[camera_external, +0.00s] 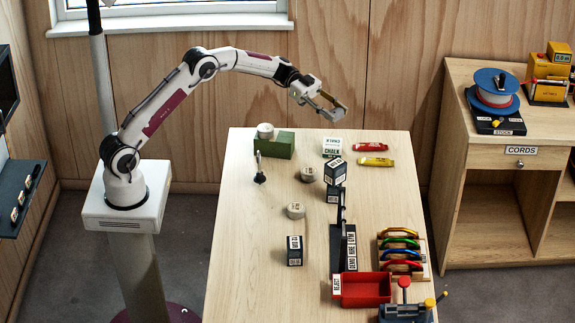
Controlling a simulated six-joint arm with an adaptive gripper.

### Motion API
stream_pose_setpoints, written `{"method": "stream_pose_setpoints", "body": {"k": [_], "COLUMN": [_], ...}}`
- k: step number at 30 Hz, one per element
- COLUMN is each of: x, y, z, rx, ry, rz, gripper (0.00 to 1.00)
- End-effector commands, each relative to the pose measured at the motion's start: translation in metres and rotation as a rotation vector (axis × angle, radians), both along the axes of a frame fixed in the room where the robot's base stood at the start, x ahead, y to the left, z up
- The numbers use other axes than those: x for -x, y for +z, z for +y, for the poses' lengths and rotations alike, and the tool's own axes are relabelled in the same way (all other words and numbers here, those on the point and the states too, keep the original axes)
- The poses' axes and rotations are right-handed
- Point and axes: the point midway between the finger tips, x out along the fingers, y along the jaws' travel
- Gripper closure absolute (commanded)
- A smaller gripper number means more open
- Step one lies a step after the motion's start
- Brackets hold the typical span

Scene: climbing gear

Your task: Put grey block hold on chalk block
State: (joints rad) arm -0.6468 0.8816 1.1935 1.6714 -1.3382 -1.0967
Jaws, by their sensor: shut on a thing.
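My gripper (329,104) is in the air above the back edge of the table, up and slightly left of the chalk block. It is shut on a small grey piece, which appears to be the grey block hold (339,113); the fingers partly hide it. The chalk block (332,148), white and green with a CHALK label, stands near the back of the table. The held piece is apart from it. Nothing is visible on top of the chalk block.
A green block (274,146) with a round grey hold (265,130) on it stands at left. Red (368,146) and yellow (375,161) tubes lie right of the chalk block. Dark labelled boxes (335,170) stand in front. A black upright (342,215) rises mid-table. The front left is clear.

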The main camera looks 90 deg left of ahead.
Motion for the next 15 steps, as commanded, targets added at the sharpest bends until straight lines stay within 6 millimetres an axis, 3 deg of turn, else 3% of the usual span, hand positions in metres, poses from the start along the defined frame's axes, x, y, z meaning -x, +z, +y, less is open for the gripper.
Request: {"method": "stream_pose_setpoints", "body": {"k": [10,15], "x": [0.0,0.0], "y": [-0.001,-0.01], "z": [-0.001,-0.001], "rx": [0.0,0.002], "ry": [-0.002,-0.001], "rz": [0.0,0.002], "gripper": [0.85,0.85]}}
